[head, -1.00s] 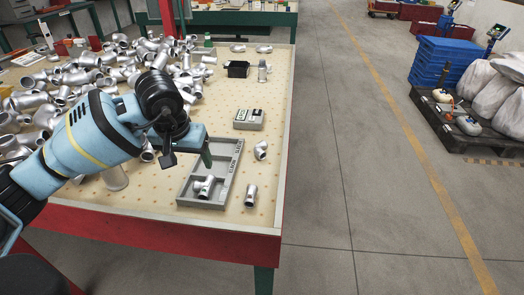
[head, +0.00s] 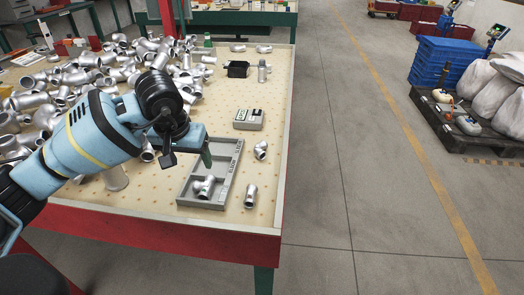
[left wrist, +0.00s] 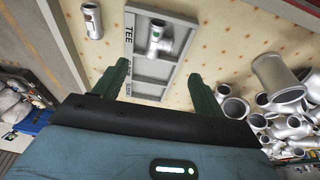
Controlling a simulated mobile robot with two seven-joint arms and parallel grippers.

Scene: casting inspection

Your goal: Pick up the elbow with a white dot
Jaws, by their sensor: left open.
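My left gripper (head: 188,158) is open and empty above the left side of the grey sorting tray (head: 226,168). In the left wrist view its two green fingers (left wrist: 158,75) stand apart over the tray (left wrist: 152,70). A short bent fitting (head: 261,150), which looks like an elbow, lies on the table right of the tray. Another metal fitting (head: 251,196) lies by the tray's near right corner; it also shows in the left wrist view (left wrist: 91,20) with a small mark. I cannot make out a white dot on any elbow. My right gripper is not in view.
A tee (head: 204,187) with a green mark lies in the tray's near compartment, labelled TEE. A large pile of metal fittings (head: 75,78) covers the table's left. A small grey device (head: 249,119) and a black box (head: 237,69) stand beyond the tray.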

